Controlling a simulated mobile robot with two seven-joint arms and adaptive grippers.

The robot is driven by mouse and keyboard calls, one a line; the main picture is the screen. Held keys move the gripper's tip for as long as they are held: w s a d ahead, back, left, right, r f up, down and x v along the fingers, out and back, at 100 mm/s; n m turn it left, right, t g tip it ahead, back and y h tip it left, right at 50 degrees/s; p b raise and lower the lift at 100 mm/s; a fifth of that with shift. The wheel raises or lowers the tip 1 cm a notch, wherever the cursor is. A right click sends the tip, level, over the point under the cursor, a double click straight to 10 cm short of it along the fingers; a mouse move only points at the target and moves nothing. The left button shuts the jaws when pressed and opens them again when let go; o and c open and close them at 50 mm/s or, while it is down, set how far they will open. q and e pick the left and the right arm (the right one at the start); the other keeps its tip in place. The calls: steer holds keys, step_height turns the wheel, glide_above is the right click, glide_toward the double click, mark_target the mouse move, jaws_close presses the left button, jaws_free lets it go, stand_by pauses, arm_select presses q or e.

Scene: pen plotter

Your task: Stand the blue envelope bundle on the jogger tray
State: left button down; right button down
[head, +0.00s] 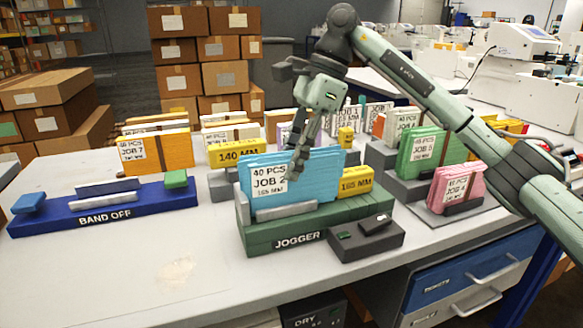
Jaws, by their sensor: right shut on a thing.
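The blue envelope bundle (322,171), labelled 40 PCS JOB 2 165 MM, is upright in the green jogger tray (350,216). A low grey plate (286,212) stands in front of its lower edge and hides it, so I cannot tell whether the bundle bears on the tray floor. My right gripper (297,168) reaches down from above, its fingers over the bundle's front face and shut on it. The far finger is hidden. A yellow 165 MM block (356,182) is beside the bundle on its right. My left gripper is out of view.
A dark control box (366,240) sits at the jogger's front right. The blue BAND OFF station (150,206) is at left. An orange bundle (170,150) stands behind it. Green (420,148) and pink (457,186) bundles stand at right. The front-left tabletop is clear.

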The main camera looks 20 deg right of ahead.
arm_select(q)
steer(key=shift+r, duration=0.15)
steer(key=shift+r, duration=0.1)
arm_select(e)
steer(key=c, duration=1.2)
jaws_free()
steer(key=shift+f, duration=0.1)
steer(key=v, duration=0.8)
steer(key=shift+r, duration=0.3)
steer(key=v, duration=0.2)
steer(key=shift+d+r+p, duration=0.2)
steer(key=shift+r+p, duration=0.1)
steer(key=shift+p, duration=0.1)
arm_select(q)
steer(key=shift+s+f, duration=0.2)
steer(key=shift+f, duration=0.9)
arm_select(e)
steer(key=shift+d+r, duration=0.25)
steer(key=shift+r, duration=0.15)
